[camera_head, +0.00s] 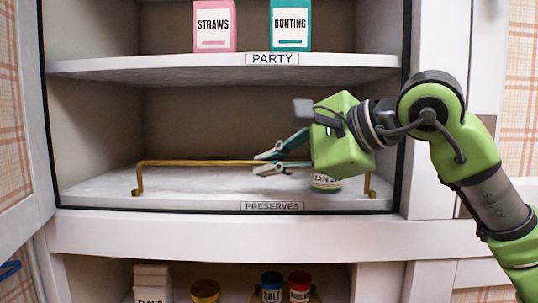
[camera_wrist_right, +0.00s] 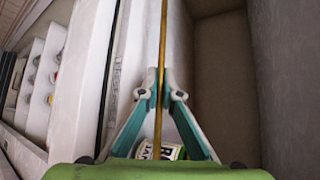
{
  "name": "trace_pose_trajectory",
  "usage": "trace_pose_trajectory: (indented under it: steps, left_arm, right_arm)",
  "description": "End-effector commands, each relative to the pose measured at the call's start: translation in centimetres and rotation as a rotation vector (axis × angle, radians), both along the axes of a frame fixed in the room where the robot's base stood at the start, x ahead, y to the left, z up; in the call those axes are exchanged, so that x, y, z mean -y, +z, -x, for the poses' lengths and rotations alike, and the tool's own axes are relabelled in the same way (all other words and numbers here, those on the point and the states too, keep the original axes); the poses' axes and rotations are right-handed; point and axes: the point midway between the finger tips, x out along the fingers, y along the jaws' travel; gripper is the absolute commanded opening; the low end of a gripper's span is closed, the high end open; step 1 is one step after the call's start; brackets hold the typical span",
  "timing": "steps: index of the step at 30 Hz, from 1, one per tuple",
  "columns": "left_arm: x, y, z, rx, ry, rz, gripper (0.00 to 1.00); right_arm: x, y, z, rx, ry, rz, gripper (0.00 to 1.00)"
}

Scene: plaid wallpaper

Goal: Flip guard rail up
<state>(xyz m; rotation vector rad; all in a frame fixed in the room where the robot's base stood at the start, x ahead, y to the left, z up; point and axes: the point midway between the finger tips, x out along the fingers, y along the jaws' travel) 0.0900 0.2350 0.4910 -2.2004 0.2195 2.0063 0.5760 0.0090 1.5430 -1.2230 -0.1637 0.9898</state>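The brass guard rail (camera_head: 205,162) runs along the front of the PRESERVES shelf (camera_head: 215,195). Its end posts rise close to vertical, with the long bar above the shelf's front. In the right wrist view the bar (camera_wrist_right: 163,40) passes between the fingertips. My right gripper (camera_head: 264,163), with green body and teal fingers, reaches in from the right. Its fingertips (camera_wrist_right: 161,82) come close together on both sides of the bar and appear shut on it. A labelled jar (camera_head: 326,184) stands below the gripper, partly hidden by it. My left gripper is not in view.
The PARTY shelf (camera_head: 220,66) above holds a pink STRAWS box (camera_head: 214,28) and a teal BUNTING box (camera_head: 290,25). Jars and a FLOUR package (camera_head: 152,281) stand below. The cabinet side walls bound the shelf. Its left half is clear.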

Motion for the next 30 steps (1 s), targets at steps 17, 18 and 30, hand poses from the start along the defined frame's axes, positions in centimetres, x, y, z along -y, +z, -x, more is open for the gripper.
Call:
trace_pose_trajectory:
  steps: [17, 18, 30]
  left_arm:
    - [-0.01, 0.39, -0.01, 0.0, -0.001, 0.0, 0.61]
    - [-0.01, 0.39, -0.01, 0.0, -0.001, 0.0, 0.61]
    - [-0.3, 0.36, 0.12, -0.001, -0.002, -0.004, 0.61]
  right_arm:
    - [0.01, 0.27, -0.16, -0.025, -0.001, -0.005, 0.08]
    - [0.01, 0.26, -0.15, -0.025, -0.001, -0.005, 0.18]
    - [0.18, 0.19, -0.03, -0.027, 0.0, -0.002, 0.23]
